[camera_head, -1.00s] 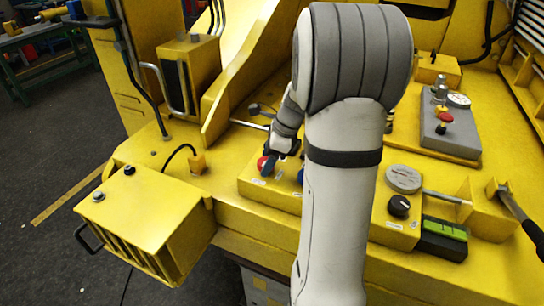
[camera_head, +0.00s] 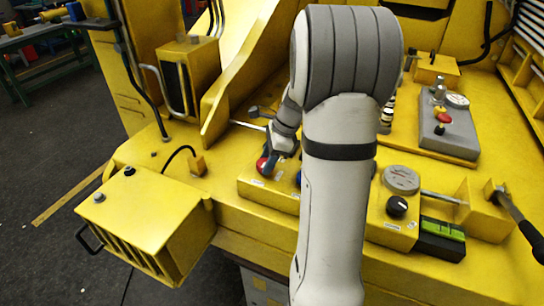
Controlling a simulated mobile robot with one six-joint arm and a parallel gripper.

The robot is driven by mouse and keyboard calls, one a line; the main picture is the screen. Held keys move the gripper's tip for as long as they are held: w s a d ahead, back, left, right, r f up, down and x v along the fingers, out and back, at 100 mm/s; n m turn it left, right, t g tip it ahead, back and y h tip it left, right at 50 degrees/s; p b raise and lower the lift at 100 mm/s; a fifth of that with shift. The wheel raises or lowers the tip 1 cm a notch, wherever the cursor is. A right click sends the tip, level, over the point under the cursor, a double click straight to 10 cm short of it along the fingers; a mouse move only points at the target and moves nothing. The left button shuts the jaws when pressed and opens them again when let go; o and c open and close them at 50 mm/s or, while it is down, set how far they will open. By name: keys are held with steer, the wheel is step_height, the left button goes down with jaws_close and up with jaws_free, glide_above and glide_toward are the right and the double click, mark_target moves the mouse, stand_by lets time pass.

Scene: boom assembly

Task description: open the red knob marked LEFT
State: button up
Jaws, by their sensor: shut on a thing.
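The red knob (camera_head: 262,165) sits at the left end of a yellow control box (camera_head: 259,190) on the machine's deck. A small white label lies in front of it; its text is too small to read. My gripper (camera_head: 268,163) is at the red knob and shut on it, with the dark wrist just above and to the right. The fingers are small and partly cover the knob. A blue knob (camera_head: 299,178) shows to the right, partly hidden by my arm.
A black knob (camera_head: 397,206) and a grey round cap (camera_head: 401,179) stand right of my arm, near a green block (camera_head: 443,229). A grey panel (camera_head: 447,137) with a red button is behind. A yellow slotted box (camera_head: 150,224) is at the left. My arm hides the middle.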

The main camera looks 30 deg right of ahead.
steer(key=n, duration=0.1)
steer(key=n+g+p, duration=0.1)
steer(key=n, duration=0.2)
steer(key=shift+w+a+r+g+p, duration=0.1)
steer(key=shift+w+r+g+p, duration=0.05)
steer(key=shift+w+g+p, duration=0.15)
steer(key=n+g+p, duration=0.1)
steer(key=n, duration=0.3)
steer(key=shift+w, duration=0.1)
steer(key=n+g, duration=0.1)
steer(key=n, duration=0.1)
steer(key=n+g+h+p, duration=0.1)
steer(key=n, duration=0.2)
steer(key=shift+w+a, duration=0.1)
steer(key=shift+f+n+g+h, duration=0.2)
steer(key=shift+n+g+h, duration=0.25)
steer(key=shift+n, duration=1.15)
steer(key=o, duration=1)
